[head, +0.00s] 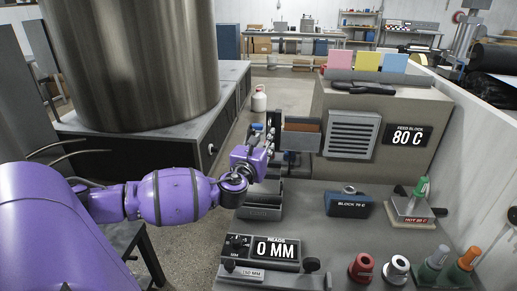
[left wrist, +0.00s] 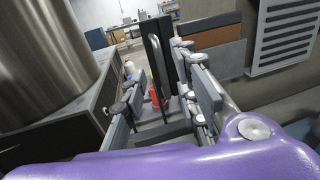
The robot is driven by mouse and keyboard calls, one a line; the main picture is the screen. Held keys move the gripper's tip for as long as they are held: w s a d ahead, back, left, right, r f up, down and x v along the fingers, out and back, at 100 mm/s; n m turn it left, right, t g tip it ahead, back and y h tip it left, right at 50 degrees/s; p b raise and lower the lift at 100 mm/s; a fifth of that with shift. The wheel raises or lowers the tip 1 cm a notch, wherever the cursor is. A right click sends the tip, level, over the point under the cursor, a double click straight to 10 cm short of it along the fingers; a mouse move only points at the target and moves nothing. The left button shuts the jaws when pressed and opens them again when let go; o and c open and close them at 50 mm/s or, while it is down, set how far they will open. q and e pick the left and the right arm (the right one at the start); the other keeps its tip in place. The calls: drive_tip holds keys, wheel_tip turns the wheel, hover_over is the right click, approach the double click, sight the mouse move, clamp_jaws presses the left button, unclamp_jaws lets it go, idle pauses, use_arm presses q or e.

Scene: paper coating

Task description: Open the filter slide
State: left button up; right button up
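My left gripper (head: 270,138) reaches in from the left beside the front of the feed block. In the left wrist view its two fingers (left wrist: 163,100) are spread wide apart. A dark upright plate (left wrist: 158,48) with a pale bar shows between and beyond the fingers; I cannot tell whether they touch it. A grey drawer-like piece with a brown panel (head: 302,139), which may be the filter slide, sits beside the gripper at the feed block. The brown panel also shows in the left wrist view (left wrist: 218,35). The gripper hides part of this area. My right gripper is not in view.
The feed block (head: 375,110) has a vent grille (head: 351,135) and an "80 C" sign. A large metal drum (head: 130,60) stands at left. A "0 MM" box (head: 272,250), a blue block (head: 348,205) and several bottles stand on the grey bench.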

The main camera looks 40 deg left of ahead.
use_arm(q)
drive_tip(key=v, duration=0.5)
drive_tip(key=shift+s+d, duration=0.1)
drive_tip(key=shift+s, duration=0.1)
idle(0.4)
